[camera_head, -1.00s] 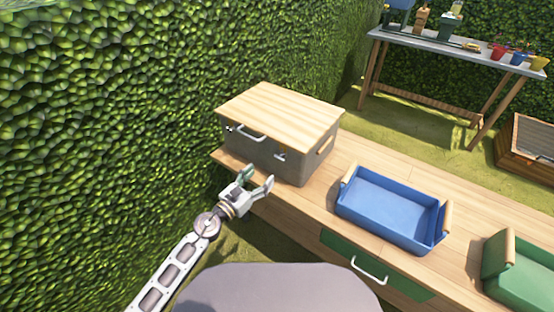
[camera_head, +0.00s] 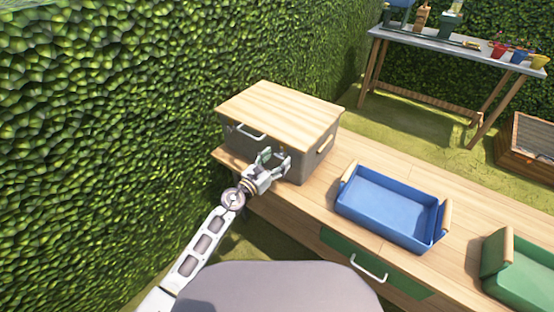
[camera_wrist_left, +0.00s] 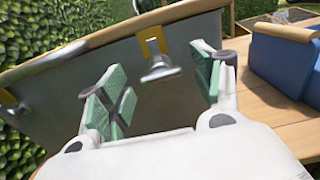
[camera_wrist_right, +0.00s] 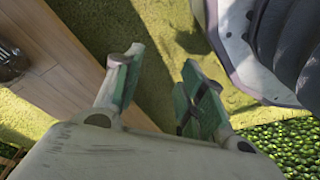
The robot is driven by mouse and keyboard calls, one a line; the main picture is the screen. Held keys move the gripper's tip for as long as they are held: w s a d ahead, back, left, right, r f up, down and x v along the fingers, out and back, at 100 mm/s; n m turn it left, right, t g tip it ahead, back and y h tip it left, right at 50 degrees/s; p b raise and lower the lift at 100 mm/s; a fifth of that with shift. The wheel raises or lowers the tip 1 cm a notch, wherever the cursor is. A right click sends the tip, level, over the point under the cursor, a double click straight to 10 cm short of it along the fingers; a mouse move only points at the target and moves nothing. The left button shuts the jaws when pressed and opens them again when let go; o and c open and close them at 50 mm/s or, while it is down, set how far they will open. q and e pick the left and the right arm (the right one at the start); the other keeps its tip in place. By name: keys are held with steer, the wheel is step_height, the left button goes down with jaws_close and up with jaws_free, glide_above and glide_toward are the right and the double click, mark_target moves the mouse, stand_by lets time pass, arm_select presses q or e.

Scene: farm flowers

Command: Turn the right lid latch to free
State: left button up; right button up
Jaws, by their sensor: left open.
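The grey box (camera_head: 310,167) with a pale wooden lid (camera_head: 280,108) stands at the bench's far left end. Its right lid latch (camera_wrist_left: 160,70), a metal knob on a yellow plate, shows in the left wrist view; in the head view my gripper hides it. My left gripper (camera_head: 276,158) is open at the box front. In the left wrist view the latch shows between its green-padded fingers (camera_wrist_left: 163,88), and I cannot tell whether they touch it. The left latch (camera_wrist_left: 12,106) is at that view's left edge. My right gripper (camera_wrist_right: 160,88) is open and empty, away from the box.
A metal handle (camera_head: 251,132) sits at the lid's front. A blue tray (camera_head: 385,238) and a green tray (camera_head: 525,285) stand to the right on the bench (camera_head: 320,212). A hedge (camera_head: 100,120) borders the left side.

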arm_select(q)
steer(key=shift+w+d, duration=0.25)
steer(key=shift+w, duration=0.05)
arm_select(e)
steer(key=shift+s+r, duration=0.1)
steer(key=shift+s, duration=0.1)
arm_select(q)
steer(key=shift+c, duration=0.5)
steer(key=c, duration=0.9)
steer(key=shift+c, duration=0.2)
arm_select(e)
steer(key=shift+w+r, duration=0.1)
steer(key=shift+w, duration=0.5)
